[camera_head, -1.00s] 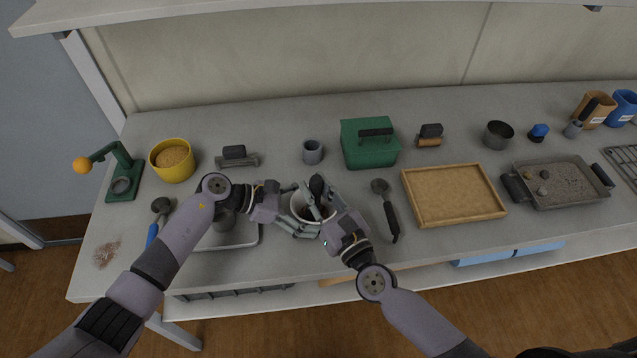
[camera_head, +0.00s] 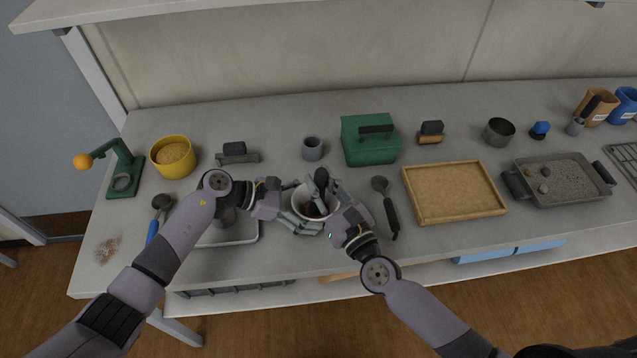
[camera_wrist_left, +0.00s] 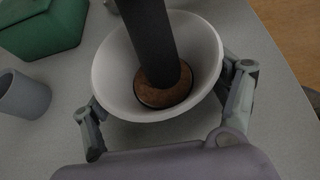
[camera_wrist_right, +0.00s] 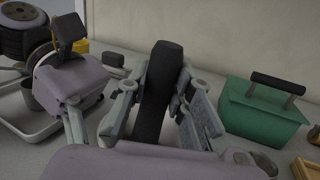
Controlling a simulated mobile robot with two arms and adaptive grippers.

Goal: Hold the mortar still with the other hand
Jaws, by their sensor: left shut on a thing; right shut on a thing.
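The mortar (camera_head: 298,200) is a white bowl on the table's front middle; it also shows in the left wrist view (camera_wrist_left: 112,72) with brown material (camera_wrist_left: 168,98) inside. My left gripper (camera_head: 308,222) is shut on the mortar, a finger on each side of its wall in the left wrist view (camera_wrist_left: 162,92). The dark pestle (camera_head: 321,178) stands tilted in the mortar, its lower end on the brown material. My right gripper (camera_wrist_right: 160,100) is shut on the pestle (camera_wrist_right: 163,75) above the bowl. The fingers hide part of the mortar in the head view.
A metal tray (camera_head: 245,240) lies left of the mortar, partly under my left arm. A grey cup (camera_head: 312,150) and green box (camera_head: 368,148) stand behind. A dark-handled scoop (camera_head: 388,208) and wooden tray (camera_head: 408,190) lie to the right.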

